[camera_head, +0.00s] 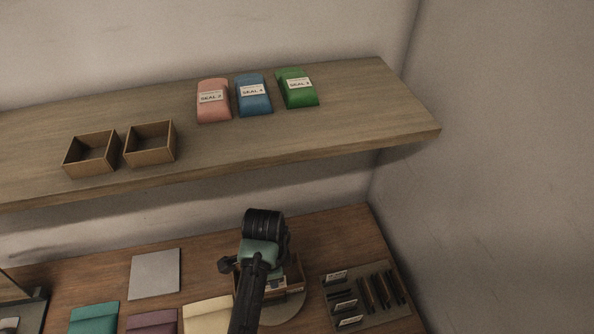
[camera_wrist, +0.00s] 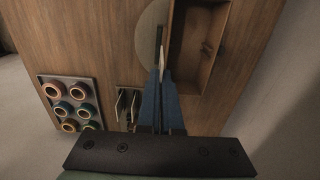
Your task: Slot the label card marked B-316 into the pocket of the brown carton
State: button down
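The brown carton (camera_wrist: 207,45) stands open on the bench in the wrist view, with a dark narrow slot-like strip (camera_wrist: 158,36) along its left side. In the head view part of the carton (camera_head: 292,274) shows behind my arm. My gripper (camera_wrist: 164,75) has its blue fingers close together, beside the carton's left wall. A thin pale card (camera_wrist: 163,57) is between the fingertips, seen edge-on. Its marking cannot be read, and I cannot tell whether it has entered the pocket. In the head view my arm hides the fingertips.
A round grey disc (camera_wrist: 148,24) lies under the carton. A slotted rack with labels (camera_head: 363,294) stands to its right in the head view. A holder of tape rolls (camera_wrist: 71,103) and a small card holder (camera_wrist: 127,105) are nearby. A shelf (camera_head: 350,105) overhangs behind.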

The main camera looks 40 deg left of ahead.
jog(key=shift+s+a+f+b, duration=0.1)
jog(key=shift+s+f+b, duration=0.05)
jog(key=shift+f+b, duration=1)
jog(key=shift+s+a+f+b, duration=0.1)
jog(key=shift+s+f+b, duration=0.05)
jog(key=shift+f+b, duration=0.95)
jog(key=shift+s+a+f+b, duration=0.1)
jog(key=shift+s+f+b, duration=0.05)
jog(key=shift+f+b, duration=0.95)
jog(key=shift+f+p, duration=0.15)
jog(key=shift+p, duration=0.55)
jog(key=c, duration=1)
grip_release()
